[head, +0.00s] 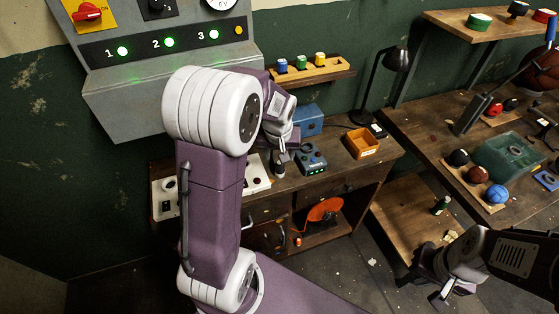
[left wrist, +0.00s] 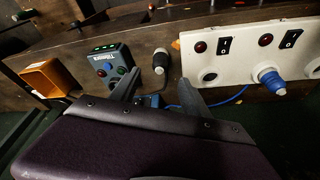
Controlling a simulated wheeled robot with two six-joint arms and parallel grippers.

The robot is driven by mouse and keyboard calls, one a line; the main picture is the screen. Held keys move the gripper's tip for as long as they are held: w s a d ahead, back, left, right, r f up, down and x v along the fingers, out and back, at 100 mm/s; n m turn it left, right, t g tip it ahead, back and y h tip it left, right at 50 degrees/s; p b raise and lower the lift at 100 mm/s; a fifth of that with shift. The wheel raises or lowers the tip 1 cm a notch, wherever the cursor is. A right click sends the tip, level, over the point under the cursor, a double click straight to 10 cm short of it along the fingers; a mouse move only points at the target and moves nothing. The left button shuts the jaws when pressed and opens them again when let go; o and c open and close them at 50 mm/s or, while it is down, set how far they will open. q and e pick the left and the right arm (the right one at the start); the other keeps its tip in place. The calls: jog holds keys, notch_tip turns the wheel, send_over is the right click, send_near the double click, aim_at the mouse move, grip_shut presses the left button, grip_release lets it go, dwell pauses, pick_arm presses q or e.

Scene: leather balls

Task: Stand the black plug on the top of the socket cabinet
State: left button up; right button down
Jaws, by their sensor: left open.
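The black plug (left wrist: 160,60) is on the wooden bench in the left wrist view, with a pale tip, between the timer box and the socket cabinet. My left gripper (left wrist: 159,80) is open, its two fingers apart around the plug's line, and I see no grip on it. In the head view the left gripper (head: 279,150) is over the bench, partly behind my arm. The white socket cabinet (left wrist: 222,68) has red lamps, black switches and a blue plug in one socket. It is mostly hidden by my arm in the head view (head: 166,205). My right gripper (head: 421,290) is open and empty, low at the right.
The timer box (left wrist: 108,60) and an orange tray (left wrist: 42,78) lie beside the plug. A blue box (head: 308,120) and a black lamp (head: 394,60) stand farther back. A second bench with balls (head: 497,194) is at the right. A blue cable (left wrist: 236,97) runs near the left gripper.

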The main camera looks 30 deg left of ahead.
pick_arm(q)
jog(key=s+d+f+m+g, duration=0.1)
jog(key=s+d+f+m, duration=0.1)
jog(key=s+d, duration=0.3)
jog(key=s+d+f+m+h, duration=0.1)
jog(key=s+d+f+m, duration=0.1)
jog(key=s, duration=0.7)
jog(key=d+m, duration=0.1)
jog(key=d, duration=0.1)
jog(key=shift+s+d+g+h, duration=0.2)
jog(key=shift+d+g+h, duration=0.1)
jog(key=shift+d+g, duration=0.1)
